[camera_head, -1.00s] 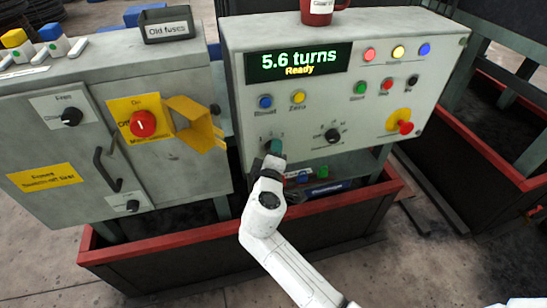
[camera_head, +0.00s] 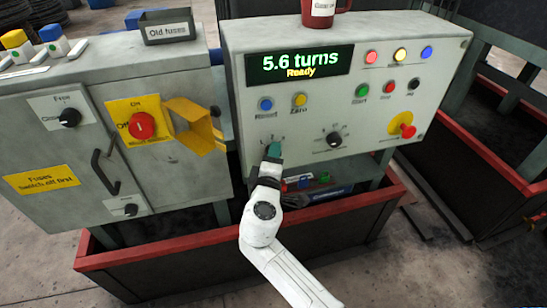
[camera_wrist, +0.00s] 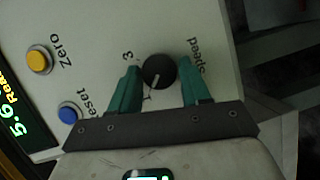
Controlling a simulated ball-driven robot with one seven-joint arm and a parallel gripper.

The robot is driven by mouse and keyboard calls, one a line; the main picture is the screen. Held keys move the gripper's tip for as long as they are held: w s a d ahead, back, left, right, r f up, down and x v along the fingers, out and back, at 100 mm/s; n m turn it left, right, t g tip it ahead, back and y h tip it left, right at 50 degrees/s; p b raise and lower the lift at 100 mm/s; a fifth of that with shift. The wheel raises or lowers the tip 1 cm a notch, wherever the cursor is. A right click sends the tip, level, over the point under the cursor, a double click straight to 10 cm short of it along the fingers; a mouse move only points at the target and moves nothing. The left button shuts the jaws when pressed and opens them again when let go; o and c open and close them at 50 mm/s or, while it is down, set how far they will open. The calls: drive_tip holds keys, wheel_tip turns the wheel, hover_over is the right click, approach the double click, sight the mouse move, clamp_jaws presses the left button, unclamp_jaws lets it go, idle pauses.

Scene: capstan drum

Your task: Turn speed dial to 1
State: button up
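The speed dial (camera_wrist: 158,71) is a black round knob with a white pointer line, seen in the wrist view beside the "Speed" label. Its pointer is toward the lower edge of the picture, near the mark 1. A 3 shows at its upper left; the 2 is not visible. In the head view, my gripper (camera_head: 273,150) is at the panel's lower left and hides the dial.
The control panel (camera_head: 440,60) displays "5.6 turns Ready". The blue Reset button (camera_head: 265,104) and yellow Zero button (camera_head: 300,99) are above my gripper. Another black knob (camera_head: 333,139) is to its right, with a red emergency button (camera_head: 408,131) farther right. A yellow bracket (camera_head: 190,125) juts out at left.

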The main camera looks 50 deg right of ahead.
drive_tip(key=o, duration=0.4)
drive_tip(key=shift+c, duration=0.2)
drive_tip(key=v, duration=1)
drive_tip(key=shift+s+a, duration=0.25)
drive_tip(key=shift+a, duration=0.05)
drive_tip(key=shift+r, duration=0.1)
